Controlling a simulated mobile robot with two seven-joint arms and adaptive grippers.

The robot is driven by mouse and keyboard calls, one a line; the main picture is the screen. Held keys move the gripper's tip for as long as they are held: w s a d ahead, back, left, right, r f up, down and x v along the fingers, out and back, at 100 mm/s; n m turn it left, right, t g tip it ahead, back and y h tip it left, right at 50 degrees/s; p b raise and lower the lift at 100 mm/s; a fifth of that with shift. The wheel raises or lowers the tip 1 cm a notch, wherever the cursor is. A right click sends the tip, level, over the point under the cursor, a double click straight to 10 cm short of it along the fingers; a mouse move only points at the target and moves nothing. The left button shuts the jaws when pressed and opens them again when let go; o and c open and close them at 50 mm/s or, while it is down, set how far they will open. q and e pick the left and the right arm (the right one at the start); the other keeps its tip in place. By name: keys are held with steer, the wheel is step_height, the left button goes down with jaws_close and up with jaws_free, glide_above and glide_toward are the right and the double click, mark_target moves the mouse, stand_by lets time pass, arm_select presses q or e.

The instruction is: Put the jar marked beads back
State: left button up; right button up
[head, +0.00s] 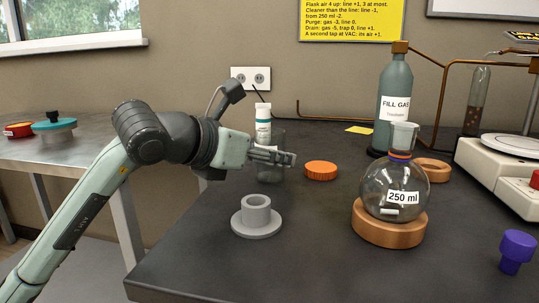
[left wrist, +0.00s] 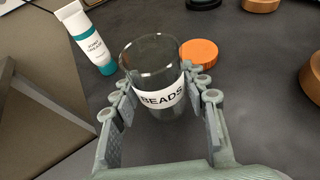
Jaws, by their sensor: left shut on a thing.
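The jar marked BEADS (left wrist: 158,100) is open-topped clear glass with a white label. It stands upright between the fingers of my left gripper (left wrist: 160,108); I see no lid on it and cannot make out contents. In the head view the jar (head: 269,174) is partly hidden behind my left gripper (head: 290,158), which is shut on it near the back of the dark bench. I cannot tell whether its base touches the bench. An orange disc like a lid (head: 321,170) lies just right of the jar, also in the left wrist view (left wrist: 199,53). My right gripper is not in view.
A white tube with a teal band (head: 263,125) stands close behind the jar. A grey ring stand (head: 256,216) is in front. The front middle bench is clear.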

arm_select(q)
steer(key=o, duration=1.2)
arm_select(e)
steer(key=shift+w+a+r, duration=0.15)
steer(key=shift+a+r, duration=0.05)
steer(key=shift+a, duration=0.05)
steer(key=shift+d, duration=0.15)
arm_select(q)
steer(key=shift+r, duration=0.2)
steer(key=v, duration=1.2)
steer(key=shift+f, duration=0.1)
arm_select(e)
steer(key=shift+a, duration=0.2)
